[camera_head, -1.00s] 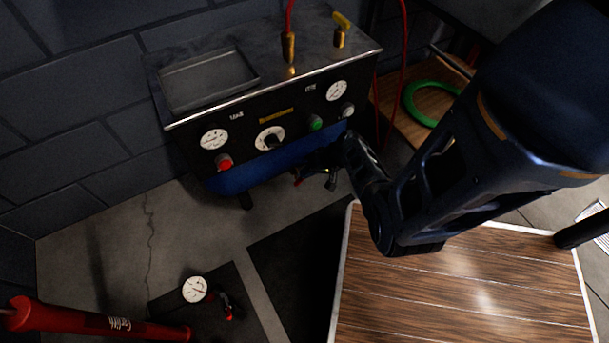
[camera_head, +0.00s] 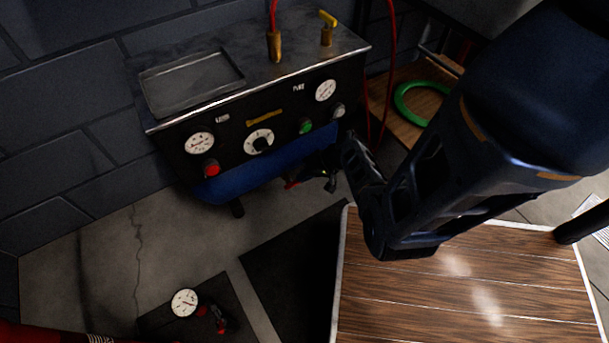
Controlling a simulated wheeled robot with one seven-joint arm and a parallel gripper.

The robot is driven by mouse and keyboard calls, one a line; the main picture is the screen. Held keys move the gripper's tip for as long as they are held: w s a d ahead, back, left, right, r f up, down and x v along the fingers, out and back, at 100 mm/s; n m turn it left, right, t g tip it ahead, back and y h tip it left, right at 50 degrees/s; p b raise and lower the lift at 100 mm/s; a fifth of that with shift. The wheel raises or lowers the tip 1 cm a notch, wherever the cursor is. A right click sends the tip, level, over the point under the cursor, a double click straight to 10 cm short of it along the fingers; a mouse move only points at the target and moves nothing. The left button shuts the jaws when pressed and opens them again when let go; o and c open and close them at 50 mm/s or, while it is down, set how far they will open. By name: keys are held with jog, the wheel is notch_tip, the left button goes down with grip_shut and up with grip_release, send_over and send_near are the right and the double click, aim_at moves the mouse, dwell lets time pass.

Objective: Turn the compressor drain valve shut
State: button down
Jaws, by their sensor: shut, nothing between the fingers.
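The compressor is a dark box with a blue tank (camera_head: 240,179) along its lower front. A small red part (camera_head: 291,185) shows low under the tank's right end, beside my gripper; it may be the drain valve's handle, but it is too small and dark to be sure. My gripper (camera_head: 329,183) is shut and empty, just right of that red part. I cannot tell whether they touch. A brass valve with a yellow lever (camera_head: 328,19) stands on top of the compressor.
The front panel (camera_head: 231,142) has gauges, a white dial (camera_head: 259,141), a red knob (camera_head: 212,169) and a green knob (camera_head: 306,127). A wooden top (camera_head: 450,290) lies below my arm. A loose gauge (camera_head: 185,302) is on the floor mat. Bare floor lies left.

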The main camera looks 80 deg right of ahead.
jog(key=shift+s+d+f, duration=0.1)
jog(key=shift+s+f, duration=0.2)
jog(key=shift+r, duration=0.1)
